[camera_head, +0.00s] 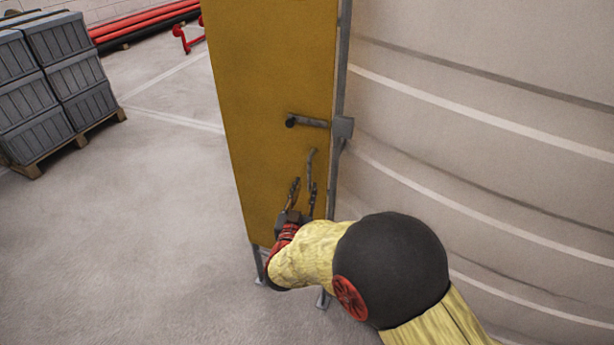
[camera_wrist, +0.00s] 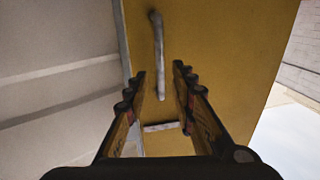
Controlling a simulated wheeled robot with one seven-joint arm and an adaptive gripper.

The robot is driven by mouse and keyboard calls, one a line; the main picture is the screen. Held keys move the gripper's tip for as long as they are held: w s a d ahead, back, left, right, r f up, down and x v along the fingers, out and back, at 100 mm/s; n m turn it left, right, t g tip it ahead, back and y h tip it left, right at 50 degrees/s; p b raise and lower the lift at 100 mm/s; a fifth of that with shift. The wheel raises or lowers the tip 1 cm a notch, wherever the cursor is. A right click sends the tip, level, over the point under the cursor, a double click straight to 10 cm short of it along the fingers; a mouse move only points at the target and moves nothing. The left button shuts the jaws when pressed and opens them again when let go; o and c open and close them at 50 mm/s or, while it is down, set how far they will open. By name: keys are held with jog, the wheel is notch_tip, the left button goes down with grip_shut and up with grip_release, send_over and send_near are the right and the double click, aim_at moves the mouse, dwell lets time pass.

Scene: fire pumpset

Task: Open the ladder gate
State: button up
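The gate (camera_head: 265,60) is a tall yellow panel on grey posts, apparently shut. A dark horizontal lever handle (camera_head: 308,122) sits at mid-height, beside a grey latch box (camera_head: 342,127) on the right post. A thin grey upright bar (camera_head: 311,158) shows below the lever. My gripper (camera_head: 303,188) is low in front of the panel, below the lever, fingers apart. In the wrist view, my open gripper (camera_wrist: 160,72) faces the yellow panel (camera_wrist: 230,50). A long grey bar (camera_wrist: 158,50) and a short pale crossbar (camera_wrist: 160,127) appear between the fingers; contact cannot be told.
A large pale curved tank (camera_head: 480,130) stands close on the right. Grey crates (camera_head: 55,85) on a wooden pallet (camera_head: 75,140) stand at the left. Red pipes (camera_head: 140,20) lie at the back. The floor (camera_head: 130,240) left of the gate is clear.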

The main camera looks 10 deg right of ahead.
aim_at(308, 176)
jog(key=b+x, duration=0.2)
jog(key=x, duration=0.5)
jog(key=shift+f, duration=0.1)
jog(key=shift+c, duration=0.5)
grip_shut()
dwell(0.3)
